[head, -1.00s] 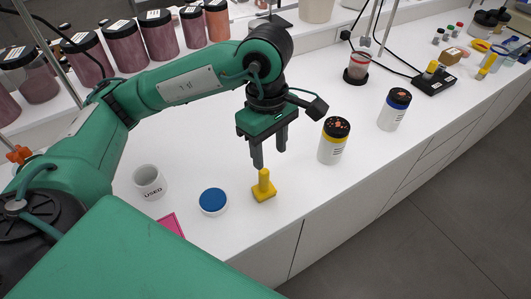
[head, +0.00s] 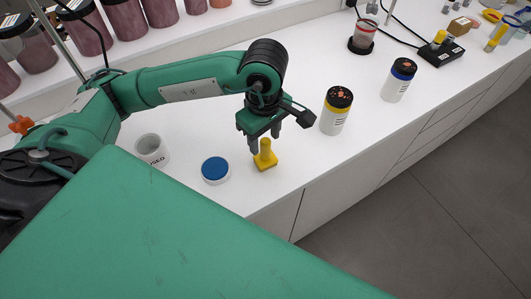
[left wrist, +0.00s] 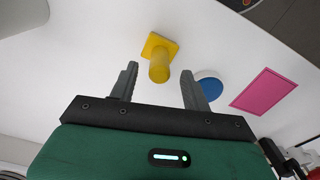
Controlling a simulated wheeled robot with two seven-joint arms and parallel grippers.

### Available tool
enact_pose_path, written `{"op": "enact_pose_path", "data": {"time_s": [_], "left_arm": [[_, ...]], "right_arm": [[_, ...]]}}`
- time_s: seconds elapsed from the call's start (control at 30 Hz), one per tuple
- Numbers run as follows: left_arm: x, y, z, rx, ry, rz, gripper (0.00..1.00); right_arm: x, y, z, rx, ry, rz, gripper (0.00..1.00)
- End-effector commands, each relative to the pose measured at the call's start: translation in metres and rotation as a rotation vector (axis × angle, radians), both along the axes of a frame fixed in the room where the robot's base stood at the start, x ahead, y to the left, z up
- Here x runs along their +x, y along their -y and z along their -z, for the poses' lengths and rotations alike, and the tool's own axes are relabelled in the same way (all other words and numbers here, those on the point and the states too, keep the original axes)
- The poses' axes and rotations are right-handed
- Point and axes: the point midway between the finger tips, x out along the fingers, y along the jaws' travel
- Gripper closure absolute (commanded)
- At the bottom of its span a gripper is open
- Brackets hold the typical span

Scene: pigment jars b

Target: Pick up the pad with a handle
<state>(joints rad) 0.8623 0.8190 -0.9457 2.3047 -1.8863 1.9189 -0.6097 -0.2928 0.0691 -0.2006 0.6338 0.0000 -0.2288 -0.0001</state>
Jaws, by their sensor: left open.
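The pad with a handle is a yellow square base with an upright yellow knob (head: 265,158), standing on the white counter near its front edge. It also shows in the left wrist view (left wrist: 159,58), just beyond and between the fingertips. My left gripper (head: 279,143) is open, its fingers pointing down at the pad's handle from above and behind it. I cannot tell whether a finger touches the pad. My right gripper is not in view.
A round blue-topped dish (head: 215,170) and a white cup (head: 151,150) stand left of the pad. A yellow-banded jar (head: 336,110) and a blue-banded jar (head: 399,80) stand to the right. A pink sheet (left wrist: 263,91) lies past the blue dish. The counter (head: 200,120) is clear behind the pad.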

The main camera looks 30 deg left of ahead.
Motion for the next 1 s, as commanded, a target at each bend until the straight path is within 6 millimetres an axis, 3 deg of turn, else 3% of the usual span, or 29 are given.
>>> {"op": "enact_pose_path", "data": {"time_s": [0.17, 0.33, 0.63, 0.9, 1.0], "left_arm": [[0.0, 0.001, 0.02, 0.0, -0.007, 0.0, 0.52], [0.001, 0.001, 0.041, 0.001, -0.005, 0.0, 0.52], [0.001, 0.001, 0.046, -0.001, -0.001, 0.0, 0.52], [0.001, 0.001, 0.046, 0.0, -0.001, 0.0, 1.0], [0.001, 0.001, 0.046, 0.0, -0.001, 0.0, 1.0]], "right_arm": [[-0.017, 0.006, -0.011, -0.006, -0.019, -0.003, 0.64], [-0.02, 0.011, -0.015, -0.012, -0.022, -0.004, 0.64], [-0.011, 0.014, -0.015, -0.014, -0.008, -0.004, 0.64], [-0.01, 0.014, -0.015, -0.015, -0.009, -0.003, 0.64], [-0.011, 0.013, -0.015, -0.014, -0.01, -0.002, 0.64]]}}
